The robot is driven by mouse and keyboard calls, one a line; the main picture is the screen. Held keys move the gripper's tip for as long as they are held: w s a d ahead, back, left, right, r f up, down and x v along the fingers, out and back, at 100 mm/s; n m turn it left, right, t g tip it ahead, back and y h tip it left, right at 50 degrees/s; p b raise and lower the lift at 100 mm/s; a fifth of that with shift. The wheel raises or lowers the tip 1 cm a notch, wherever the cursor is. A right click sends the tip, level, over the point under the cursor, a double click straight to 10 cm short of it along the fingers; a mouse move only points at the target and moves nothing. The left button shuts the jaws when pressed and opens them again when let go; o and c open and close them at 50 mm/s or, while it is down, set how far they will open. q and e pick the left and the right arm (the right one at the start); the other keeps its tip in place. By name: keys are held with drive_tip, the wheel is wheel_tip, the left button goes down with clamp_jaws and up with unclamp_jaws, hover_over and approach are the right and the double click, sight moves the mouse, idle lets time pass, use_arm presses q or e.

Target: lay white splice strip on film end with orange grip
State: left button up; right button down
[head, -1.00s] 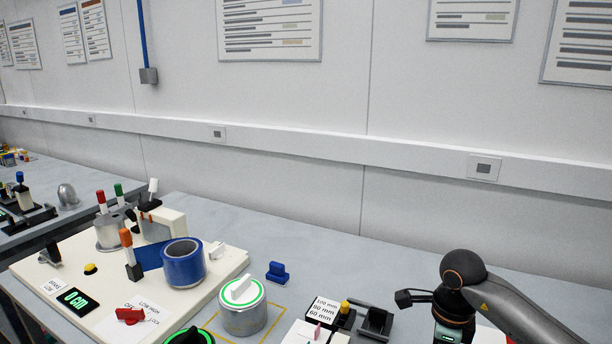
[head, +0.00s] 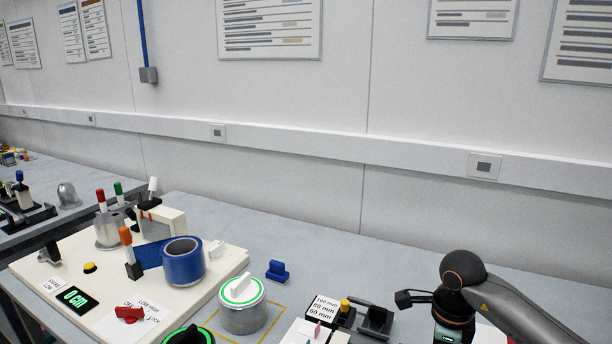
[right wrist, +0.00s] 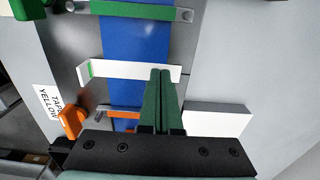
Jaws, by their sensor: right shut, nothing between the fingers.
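In the right wrist view, a white splice strip (right wrist: 117,70) with a green left end lies across the blue film (right wrist: 136,38). The orange grip (right wrist: 72,122) is at the left, below the strip, with its bar reaching over the film. My right gripper (right wrist: 160,75) has dark green fingers pressed together. Their tips overlap the strip's right part in the picture, and nothing is held. I cannot tell whether they touch it. In the head view, an orange-handled grip (head: 126,240) stands by the blue film roll (head: 183,262). My left gripper is not in view.
A green bar (right wrist: 130,10) crosses the film higher up. A white block (right wrist: 218,120) lies right of my fingers. In the head view, a round canister with a white knob (head: 242,310) and a blue block (head: 277,270) stand right of the white board (head: 40,262).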

idle(0.3)
drive_tip(key=shift+r+p, duration=1.45)
drive_tip(key=shift+r, duration=0.55)
wheel_tip(320, 180, up, 12)
drive_tip(key=shift+r, duration=0.25)
